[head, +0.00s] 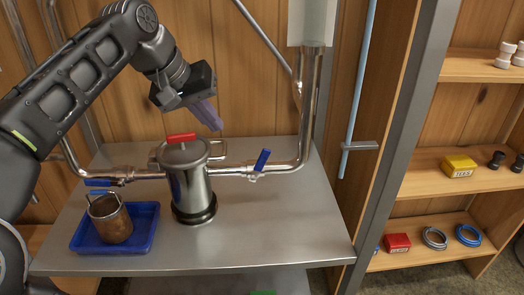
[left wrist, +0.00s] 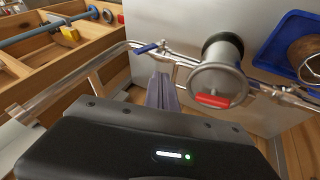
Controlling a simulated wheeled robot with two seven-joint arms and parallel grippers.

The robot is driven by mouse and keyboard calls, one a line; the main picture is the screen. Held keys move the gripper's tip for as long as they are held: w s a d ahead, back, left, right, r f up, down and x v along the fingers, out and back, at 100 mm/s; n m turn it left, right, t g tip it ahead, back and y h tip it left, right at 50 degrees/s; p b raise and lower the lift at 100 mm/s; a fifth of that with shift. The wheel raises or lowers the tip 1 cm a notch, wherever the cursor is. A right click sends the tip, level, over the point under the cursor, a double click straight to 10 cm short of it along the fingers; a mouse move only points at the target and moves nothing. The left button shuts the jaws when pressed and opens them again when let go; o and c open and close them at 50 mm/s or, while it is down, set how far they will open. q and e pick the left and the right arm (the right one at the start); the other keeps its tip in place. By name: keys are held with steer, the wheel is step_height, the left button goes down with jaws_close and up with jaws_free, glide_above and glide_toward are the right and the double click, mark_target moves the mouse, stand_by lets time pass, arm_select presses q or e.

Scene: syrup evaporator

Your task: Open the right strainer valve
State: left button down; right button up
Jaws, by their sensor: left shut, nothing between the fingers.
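The right strainer valve has a blue lever (head: 262,160) on the pipe right of the steel strainer (head: 188,185). The lever stands up from the pipe at a slant. In the left wrist view the blue lever (left wrist: 147,48) lies just beyond the fingertips, to the left. The strainer has a red lid handle (head: 181,137), which also shows in the left wrist view (left wrist: 213,100). My left gripper (head: 216,124) is shut and empty, above and left of the lever and apart from it. Its purple-grey fingers (left wrist: 162,85) show in the left wrist view. My right gripper is not in view.
A second blue lever (head: 98,182) lies along the pipe left of the strainer. A blue tray (head: 146,238) holds a brownish metal cup (head: 113,222). A steel post (head: 395,130) and wooden shelves (head: 440,180) stand at the right. The metal tabletop (head: 285,225) is clear at front right.

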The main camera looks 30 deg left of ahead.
arm_select(q)
glide_above(259, 166)
steer(key=s+a, duration=0.1)
steer(key=s, duration=0.1)
step_height(259, 166, down, 10)
steer(key=shift+w+a+p, duration=0.2)
steer(key=shift+p, duration=0.25)
